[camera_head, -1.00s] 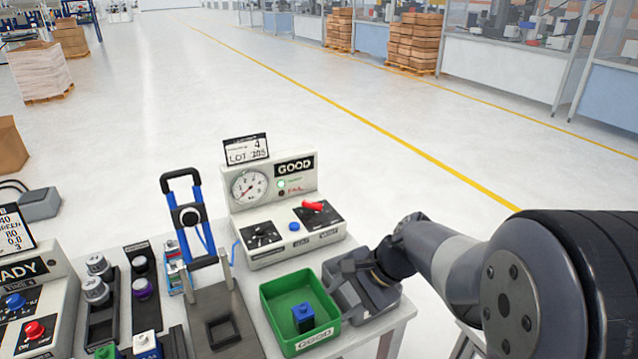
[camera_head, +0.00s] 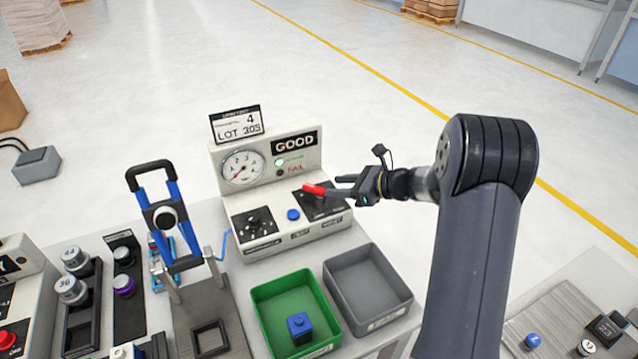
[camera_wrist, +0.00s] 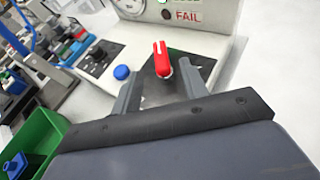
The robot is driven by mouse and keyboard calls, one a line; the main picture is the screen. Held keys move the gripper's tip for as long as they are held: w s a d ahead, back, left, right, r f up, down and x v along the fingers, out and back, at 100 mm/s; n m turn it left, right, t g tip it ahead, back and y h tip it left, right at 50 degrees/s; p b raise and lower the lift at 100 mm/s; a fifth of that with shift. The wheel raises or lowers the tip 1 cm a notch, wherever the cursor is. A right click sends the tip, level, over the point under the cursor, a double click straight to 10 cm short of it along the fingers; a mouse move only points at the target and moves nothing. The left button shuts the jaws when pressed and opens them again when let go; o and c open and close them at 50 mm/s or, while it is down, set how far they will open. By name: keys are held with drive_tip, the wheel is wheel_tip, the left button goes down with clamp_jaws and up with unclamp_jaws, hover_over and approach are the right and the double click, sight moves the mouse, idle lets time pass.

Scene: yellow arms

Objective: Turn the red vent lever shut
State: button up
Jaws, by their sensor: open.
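The red vent lever (camera_head: 314,189) sits on the black plate at the right end of the test box (camera_head: 262,217). In the wrist view the red lever (camera_wrist: 162,60) stands between and just beyond my two fingertips. My gripper (camera_head: 345,187) is open at the right of the lever, with its fingers pointing at it. In the wrist view my gripper's fingers (camera_wrist: 160,85) are apart, one on each side of the lever. I cannot tell whether either finger touches it. The blue button (camera_head: 293,214) is left of the lever.
A green bin (camera_head: 262,318) holding a blue block (camera_head: 300,327) and an empty grey bin (camera_head: 405,297) stand in front of the box. A blue-handled clamp (camera_head: 165,215) stands at its left. A lot card (camera_head: 236,124) stands on top. Open floor lies behind.

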sight(314, 187)
drive_tip(key=p+x, duration=0.1)
drive_tip(key=x, duration=0.6)
clamp_jaws()
idle(0.3)
